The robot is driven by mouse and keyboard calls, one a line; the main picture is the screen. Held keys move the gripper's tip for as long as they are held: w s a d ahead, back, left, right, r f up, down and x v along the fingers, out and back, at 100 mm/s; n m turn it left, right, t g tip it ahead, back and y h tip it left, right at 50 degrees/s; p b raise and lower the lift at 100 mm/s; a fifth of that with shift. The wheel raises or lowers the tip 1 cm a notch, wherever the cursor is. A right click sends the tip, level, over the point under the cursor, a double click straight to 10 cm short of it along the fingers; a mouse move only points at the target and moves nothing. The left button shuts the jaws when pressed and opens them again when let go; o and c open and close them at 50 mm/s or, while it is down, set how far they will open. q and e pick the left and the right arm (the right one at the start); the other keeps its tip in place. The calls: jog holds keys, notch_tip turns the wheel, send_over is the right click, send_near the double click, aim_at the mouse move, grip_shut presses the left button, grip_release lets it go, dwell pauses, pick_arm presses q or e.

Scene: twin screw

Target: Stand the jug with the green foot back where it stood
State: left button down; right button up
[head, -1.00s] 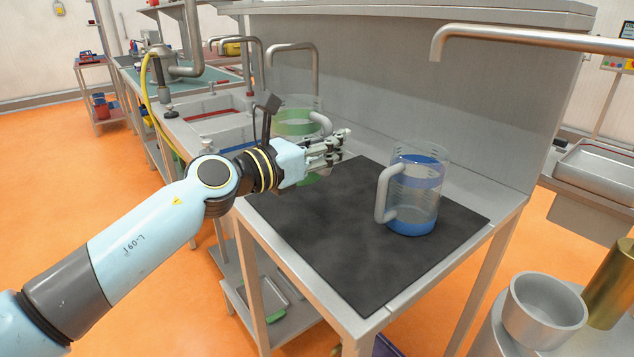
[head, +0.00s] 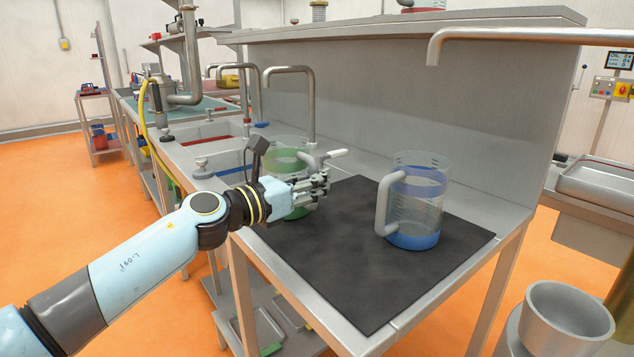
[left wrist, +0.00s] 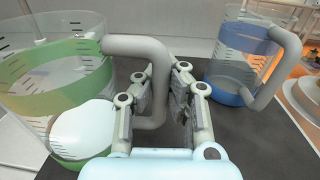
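The clear jug with green bands and a green foot (head: 285,158) is at the mat's back left corner in the head view, partly behind my left gripper (head: 318,186). It fills the left of the left wrist view (left wrist: 55,100), upright. My right gripper is not in view.
The dark mat (head: 350,270) is clear in front and between the jugs. A raised metal back panel (head: 400,100) stands behind. Sinks and taps (head: 290,72) are at the left back. A grey pot (head: 565,325) stands at the lower right.

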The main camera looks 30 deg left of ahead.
pick_arm(q)
jog(key=c, duration=1.5)
grip_release()
jog(key=shift+r+p, duration=0.25)
jog(key=shift+p, duration=0.1)
jog(key=v, duration=0.2)
jog(key=b+v, duration=0.1)
jog(key=v, duration=0.1)
jog(key=f+b+v, duration=0.1)
jog(key=v, duration=0.2)
jog(key=shift+s, duration=0.15)
jog(key=b+v, duration=0.4)
jog(key=shift+a+b, duration=0.2)
jog(key=shift+b, duration=0.2)
jog(key=shift+s+r+b, duration=0.35)
jog(key=shift+b, duration=0.25)
